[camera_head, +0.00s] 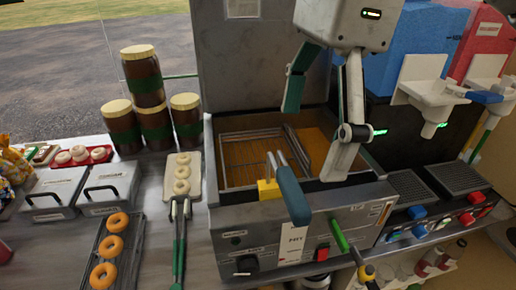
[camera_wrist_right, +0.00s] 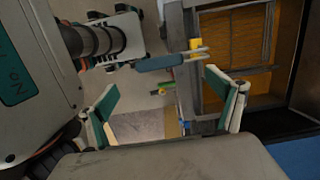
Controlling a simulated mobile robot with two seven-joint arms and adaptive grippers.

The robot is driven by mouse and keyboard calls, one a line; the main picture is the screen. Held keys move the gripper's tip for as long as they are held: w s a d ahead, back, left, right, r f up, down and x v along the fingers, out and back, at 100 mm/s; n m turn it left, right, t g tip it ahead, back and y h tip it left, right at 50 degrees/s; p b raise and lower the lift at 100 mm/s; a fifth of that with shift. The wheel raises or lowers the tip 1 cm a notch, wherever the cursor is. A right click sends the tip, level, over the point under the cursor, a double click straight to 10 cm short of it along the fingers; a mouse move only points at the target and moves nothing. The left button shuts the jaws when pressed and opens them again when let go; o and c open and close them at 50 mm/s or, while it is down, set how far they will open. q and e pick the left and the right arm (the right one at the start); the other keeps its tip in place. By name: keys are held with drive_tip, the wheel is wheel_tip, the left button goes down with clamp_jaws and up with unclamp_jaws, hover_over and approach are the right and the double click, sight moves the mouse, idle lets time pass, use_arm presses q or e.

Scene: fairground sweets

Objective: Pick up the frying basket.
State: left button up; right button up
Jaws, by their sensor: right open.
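The frying basket (camera_head: 224,160) is a wire basket sitting in the oil of the steel fryer (camera_head: 285,240). Its blue handle (camera_head: 292,196) slants over the fryer's front edge, with a yellow piece beside its metal rods. In the right wrist view the handle (camera_wrist_right: 160,63) lies beyond the fingertips, with the basket (camera_wrist_right: 199,30) to its right. My right gripper (camera_head: 312,140) hangs above the right part of the fryer, open and empty, apart from the handle. Its spread fingers also show in the right wrist view (camera_wrist_right: 163,105). My left gripper is not identifiable.
Stacked brown jars (camera_head: 142,75) and a tray of pale doughnuts (camera_head: 182,176) stand left of the fryer. A rack of orange doughnuts (camera_head: 109,248) lies at front left. Blue (camera_head: 410,45) and red dispensers stand right. A green lever (camera_head: 338,235) juts from the fryer's front.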

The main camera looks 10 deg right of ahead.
sight(293, 187)
drive_tip(key=shift+s+a+f, duration=0.1)
drive_tip(key=shift+s+f, duration=0.05)
drive_tip(key=shift+f, duration=0.5)
drive_tip(key=shift+s+a+f, duration=0.1)
drive_tip(key=shift+s+f, duration=0.05)
drive_tip(key=shift+f, duration=0.5)
drive_tip(key=f, duration=0.5)
drive_tip(key=shift+w+a, duration=0.15)
drive_tip(key=shift+a, duration=0.15)
drive_tip(key=c, duration=1.7)
drive_tip(key=shift+c, duration=1.1)
drive_tip(key=shift+r, duration=0.1)
drive_tip(key=shift+r, duration=0.1)
